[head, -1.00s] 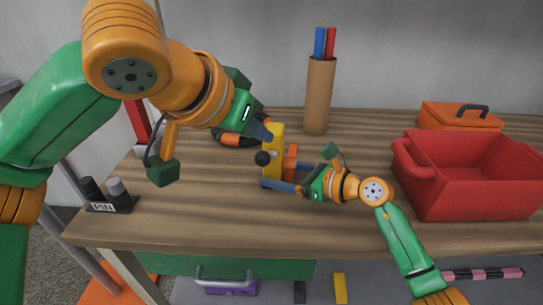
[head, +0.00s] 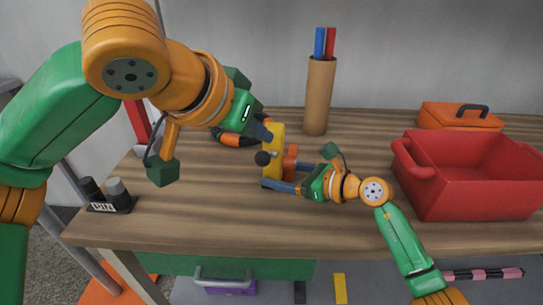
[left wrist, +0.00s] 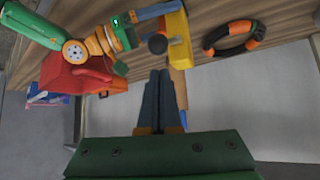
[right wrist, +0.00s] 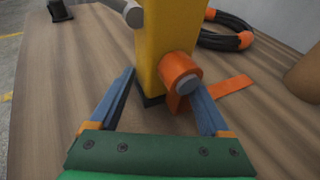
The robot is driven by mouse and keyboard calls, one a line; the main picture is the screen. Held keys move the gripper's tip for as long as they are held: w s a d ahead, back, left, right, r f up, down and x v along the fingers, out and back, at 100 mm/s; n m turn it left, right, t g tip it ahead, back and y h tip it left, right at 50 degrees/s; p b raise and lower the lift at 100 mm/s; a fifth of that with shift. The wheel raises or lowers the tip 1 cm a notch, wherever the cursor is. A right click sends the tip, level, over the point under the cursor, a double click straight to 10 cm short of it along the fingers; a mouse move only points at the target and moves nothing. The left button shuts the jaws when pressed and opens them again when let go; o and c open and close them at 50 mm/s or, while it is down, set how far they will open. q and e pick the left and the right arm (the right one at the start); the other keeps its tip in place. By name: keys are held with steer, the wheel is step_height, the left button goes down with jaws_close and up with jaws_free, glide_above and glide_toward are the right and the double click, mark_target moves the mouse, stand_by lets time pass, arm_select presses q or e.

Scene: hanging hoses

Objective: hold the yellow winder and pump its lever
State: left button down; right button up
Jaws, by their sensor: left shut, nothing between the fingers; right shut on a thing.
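The yellow winder (head: 279,140) stands upright on the table, with an orange drum and strap (right wrist: 180,72) on its side. A grey bar of the lever (right wrist: 125,10) shows at the top of the right wrist view. My right gripper (right wrist: 162,82) is shut on the winder's lower body, a finger on either side. My left gripper (head: 266,133) is shut and empty, beside the winder's upper part and above the knob; contact cannot be told.
A black and orange hose coil (head: 232,139) lies behind the winder. A cardboard tube with markers (head: 319,95) stands behind to the right. A red bin (head: 470,185) and an orange case (head: 460,117) are on the right. A pin block (head: 110,203) sits front left.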

arm_select(q)
steer(key=c, duration=1.3)
jaws_free()
steer(key=shift+f, duration=0.15)
